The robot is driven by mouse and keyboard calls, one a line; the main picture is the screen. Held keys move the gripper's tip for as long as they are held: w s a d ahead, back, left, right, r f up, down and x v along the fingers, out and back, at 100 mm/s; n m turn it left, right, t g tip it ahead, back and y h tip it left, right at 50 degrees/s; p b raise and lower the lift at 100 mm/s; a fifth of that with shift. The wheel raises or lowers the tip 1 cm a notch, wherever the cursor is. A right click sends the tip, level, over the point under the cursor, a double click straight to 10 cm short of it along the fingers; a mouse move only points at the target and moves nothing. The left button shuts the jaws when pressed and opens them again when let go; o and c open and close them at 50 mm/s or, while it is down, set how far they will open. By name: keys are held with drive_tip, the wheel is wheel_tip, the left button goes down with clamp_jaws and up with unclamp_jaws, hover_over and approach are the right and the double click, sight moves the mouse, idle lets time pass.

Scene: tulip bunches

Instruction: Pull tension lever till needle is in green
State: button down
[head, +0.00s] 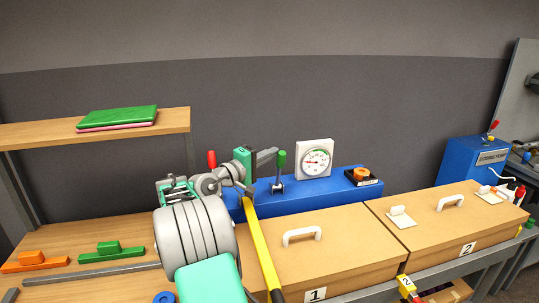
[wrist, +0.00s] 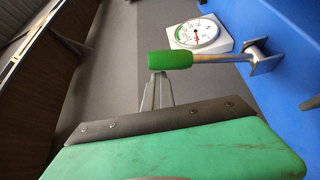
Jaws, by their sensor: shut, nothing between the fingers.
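The tension lever has a green grip (head: 281,158) on a metal rod that rises from a bracket on the blue bench unit (head: 334,188). In the wrist view the green grip (wrist: 170,60) lies across the picture, its rod running right to the bracket. My gripper (head: 271,154) is shut and empty, its fingertips just left of the grip. In the wrist view the fingers (wrist: 157,82) end at the grip; I cannot tell whether they touch. The round gauge (head: 317,160) has a white face. Its green band is at the left in the wrist view (wrist: 198,34); the red needle's exact reading is unclear.
An orange-topped black box (head: 362,176) sits right of the gauge. Wooden boxes numbered 1 (head: 340,250) and 2 (head: 445,225) with white handles stand in front. A red-handled part (head: 211,159) is left of my gripper. A shelf (head: 60,133) is at left.

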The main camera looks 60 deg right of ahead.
drive_tip(key=b+v, duration=0.1)
drive_tip(key=v, duration=0.6)
drive_tip(key=shift+a+b, duration=0.35)
drive_tip(key=shift+a, duration=0.05)
drive_tip(key=shift+w, duration=0.15)
